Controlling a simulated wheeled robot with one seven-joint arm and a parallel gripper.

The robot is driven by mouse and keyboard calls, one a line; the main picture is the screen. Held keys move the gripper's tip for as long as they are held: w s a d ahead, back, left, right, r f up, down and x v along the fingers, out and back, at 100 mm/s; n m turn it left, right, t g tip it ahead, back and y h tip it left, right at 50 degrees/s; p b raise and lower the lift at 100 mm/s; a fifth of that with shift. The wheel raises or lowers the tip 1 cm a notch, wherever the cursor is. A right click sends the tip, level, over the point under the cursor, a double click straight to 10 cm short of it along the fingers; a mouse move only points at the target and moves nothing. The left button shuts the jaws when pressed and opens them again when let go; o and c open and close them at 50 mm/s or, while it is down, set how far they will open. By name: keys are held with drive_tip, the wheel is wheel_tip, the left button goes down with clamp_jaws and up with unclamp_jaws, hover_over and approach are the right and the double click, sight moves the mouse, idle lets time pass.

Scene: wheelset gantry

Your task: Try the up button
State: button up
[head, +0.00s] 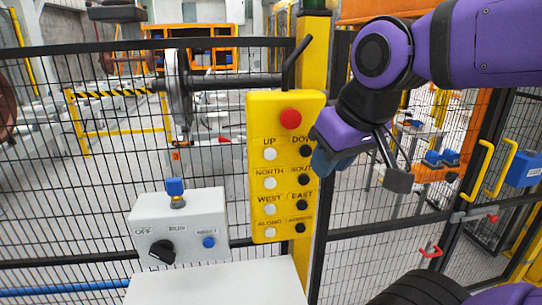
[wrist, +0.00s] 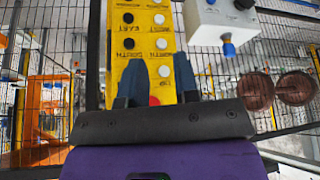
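The yellow pendant (head: 286,225) hangs upright at the fence. Its white up button (head: 270,154) is top left under the label UP, left of the black down button (head: 305,151). In the upside-down wrist view, the up button (wrist: 165,72) shows between the two blue fingers. My gripper (head: 321,165) is at the pendant's upper right edge in the head view; its fingers (wrist: 161,67) stand apart with nothing between them. The left finger in the wrist view hides the down button. I cannot tell the gap between fingertips and panel.
A red button (head: 290,119) tops the pendant. A grey control box (head: 178,228) with a black knob and blue buttons stands left of it. Mesh fence (head: 80,200) runs behind, with a wheelset (head: 180,90) beyond. A yellow post (head: 314,60) stands behind the pendant.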

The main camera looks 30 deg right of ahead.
clamp_jaws()
idle(1.4)
